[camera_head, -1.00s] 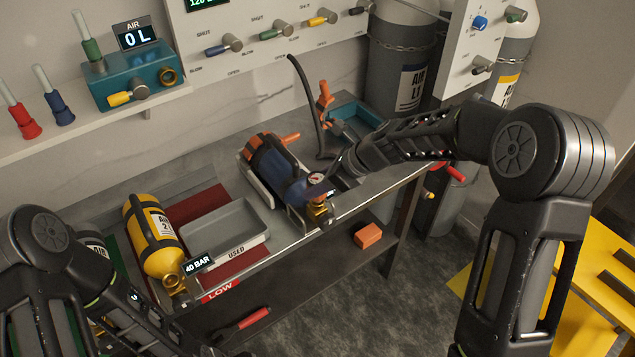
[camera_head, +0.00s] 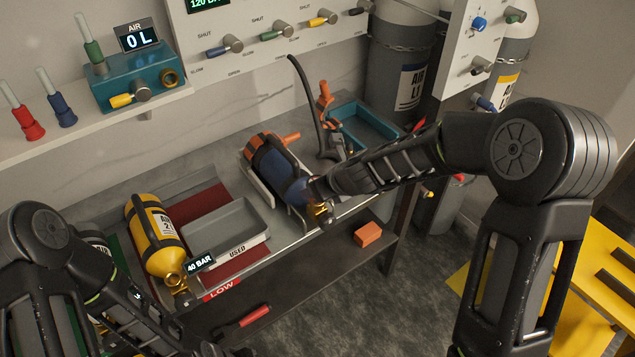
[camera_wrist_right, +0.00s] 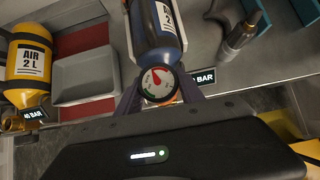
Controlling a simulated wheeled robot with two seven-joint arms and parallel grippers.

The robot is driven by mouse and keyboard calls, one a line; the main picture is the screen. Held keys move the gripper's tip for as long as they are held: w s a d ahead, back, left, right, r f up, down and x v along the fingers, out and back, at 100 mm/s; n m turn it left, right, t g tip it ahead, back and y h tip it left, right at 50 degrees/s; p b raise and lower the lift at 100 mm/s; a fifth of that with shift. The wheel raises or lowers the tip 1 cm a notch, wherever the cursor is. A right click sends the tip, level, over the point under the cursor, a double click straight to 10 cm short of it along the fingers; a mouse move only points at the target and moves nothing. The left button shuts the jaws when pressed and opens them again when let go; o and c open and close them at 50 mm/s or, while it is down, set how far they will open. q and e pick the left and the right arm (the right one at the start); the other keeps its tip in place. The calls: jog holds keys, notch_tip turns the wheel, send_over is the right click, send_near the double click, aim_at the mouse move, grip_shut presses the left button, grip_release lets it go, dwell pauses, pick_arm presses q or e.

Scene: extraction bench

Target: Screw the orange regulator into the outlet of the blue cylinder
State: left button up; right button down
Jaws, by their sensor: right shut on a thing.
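The blue cylinder (camera_head: 270,163) lies in a metal cradle on the bench, its orange end to the back and its outlet end to the front. It also shows in the right wrist view (camera_wrist_right: 155,30). My right gripper (camera_head: 318,198) is at that outlet end, shut on the regulator. In the right wrist view the regulator's round gauge (camera_wrist_right: 158,83) sits between the two fingers (camera_wrist_right: 160,98), with a bit of orange body below it. The thread joint is hidden, so I cannot tell how far it is seated. My left arm is at lower left; its fingertips are out of view.
A yellow cylinder (camera_head: 154,238) and a grey USED tray (camera_head: 263,240) are left of the cradle. A teal tray (camera_head: 398,133) and a hose with an orange-handled fitting (camera_head: 325,98) stand at the right. An orange block (camera_head: 368,235) lies on the lower shelf.

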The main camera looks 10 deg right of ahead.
jog(key=m+h, duration=0.2)
jog(key=m, duration=0.1)
jog(key=shift+t, duration=0.3)
jog(key=c, duration=0.7)
grip_release()
jog(key=shift+o, duration=0.2)
jog(key=shift+r, duration=0.15)
jog(key=p+v, duration=0.2)
jog(key=v, duration=0.5)
jog(key=shift+s, duration=0.2)
jog(key=shift+d+r, duration=0.1)
jog(key=shift+r, duration=0.05)
